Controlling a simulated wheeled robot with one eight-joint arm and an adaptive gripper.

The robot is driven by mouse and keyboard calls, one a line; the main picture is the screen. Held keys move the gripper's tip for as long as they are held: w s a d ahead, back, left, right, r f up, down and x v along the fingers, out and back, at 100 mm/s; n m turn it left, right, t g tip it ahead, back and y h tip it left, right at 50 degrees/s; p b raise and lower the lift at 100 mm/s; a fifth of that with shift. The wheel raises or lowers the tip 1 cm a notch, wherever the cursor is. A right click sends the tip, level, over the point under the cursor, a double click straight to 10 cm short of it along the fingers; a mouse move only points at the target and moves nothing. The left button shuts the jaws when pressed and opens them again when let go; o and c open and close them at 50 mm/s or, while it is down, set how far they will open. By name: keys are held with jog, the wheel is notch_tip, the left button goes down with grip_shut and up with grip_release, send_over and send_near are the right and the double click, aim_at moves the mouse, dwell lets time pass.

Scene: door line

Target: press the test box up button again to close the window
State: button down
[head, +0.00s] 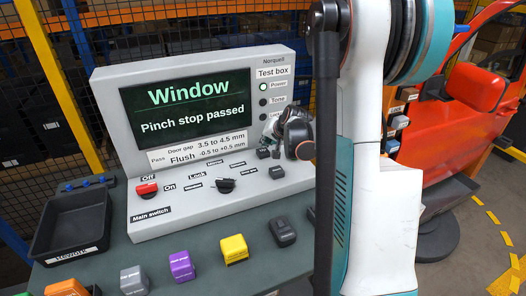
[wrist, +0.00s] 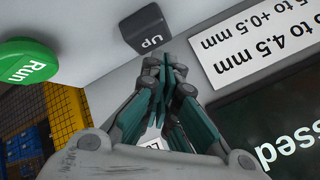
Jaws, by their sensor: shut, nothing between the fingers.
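The test box (head: 115,165) stands on the bench, its screen (head: 190,112) reading "Window" and "Pinch stop passed". The dark up button (wrist: 146,30) shows in the wrist view, its "UP" label upside down. My gripper (wrist: 165,62) is shut and empty, its fingertips close beside the button's lower right edge in that view. I cannot tell whether they touch it. In the head view my gripper (head: 271,130) is over the right part of the box's control panel, partly hidden by my arm. The window itself cannot be made out.
A green Run button (wrist: 28,62) is at the left in the wrist view. A black tray (head: 75,222) and several coloured blocks line the bench. A red door (head: 470,110) stands at right.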

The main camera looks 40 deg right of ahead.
dwell(0.4)
jog(key=shift+f+b, duration=0.4)
jog(key=shift+f, duration=0.05)
jog(key=shift+f+b, duration=0.4)
jog(key=shift+f, duration=0.05)
dwell(0.7)
jog(key=shift+r, duration=0.1)
jog(key=shift+r+p, duration=0.65)
jog(key=shift+r, duration=0.2)
jog(key=shift+r+p, duration=1.7)
jog(key=shift+r, duration=0.8)
notch_tip(320, 180, up, 8)
jog(key=p, duration=0.6)
send_over(265, 150)
jog(key=shift+d+r, duration=0.1)
